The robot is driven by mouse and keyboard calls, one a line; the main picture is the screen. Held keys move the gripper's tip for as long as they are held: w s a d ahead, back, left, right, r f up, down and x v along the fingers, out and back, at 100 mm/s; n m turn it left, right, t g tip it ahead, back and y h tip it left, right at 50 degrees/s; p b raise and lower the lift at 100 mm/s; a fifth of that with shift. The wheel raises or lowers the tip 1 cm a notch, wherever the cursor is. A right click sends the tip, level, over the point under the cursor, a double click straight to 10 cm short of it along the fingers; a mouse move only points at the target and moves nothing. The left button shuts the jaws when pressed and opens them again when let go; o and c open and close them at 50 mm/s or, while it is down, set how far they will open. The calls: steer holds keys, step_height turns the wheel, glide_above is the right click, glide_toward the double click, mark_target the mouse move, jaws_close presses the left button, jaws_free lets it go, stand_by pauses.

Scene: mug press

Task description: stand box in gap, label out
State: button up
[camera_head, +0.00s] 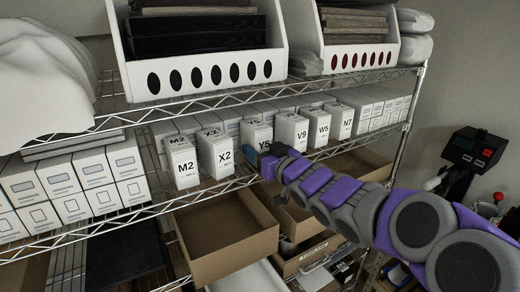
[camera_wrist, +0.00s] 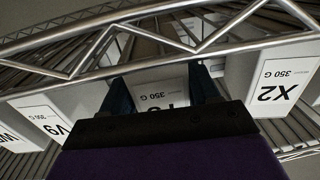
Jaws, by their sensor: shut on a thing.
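A white box labelled Y5 (camera_head: 257,134) stands on the middle wire shelf between the X2 box (camera_head: 215,153) and the V9 box (camera_head: 291,131). Its label faces outward, toward me. My gripper (camera_head: 265,158) is at the lower front of the Y5 box and hides part of it. In the wrist view my gripper (camera_wrist: 162,88) has a dark finger on each side of the Y5 box (camera_wrist: 158,78) and is shut on it; its label is upside down in that view and partly covered. I cannot tell whether its base touches the shelf.
The M2 box (camera_head: 182,161) stands left of X2; W5 (camera_head: 318,127) and N7 (camera_head: 341,121) stand right of V9. A shelf rail (camera_wrist: 230,55) crosses close above my fingers in the wrist view. Open cardboard trays (camera_head: 228,240) lie below.

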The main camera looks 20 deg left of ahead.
steer(key=o, duration=1.5)
steer(key=b+v, duration=0.1)
steer(key=v, duration=1.1)
steer(key=shift+d, duration=0.1)
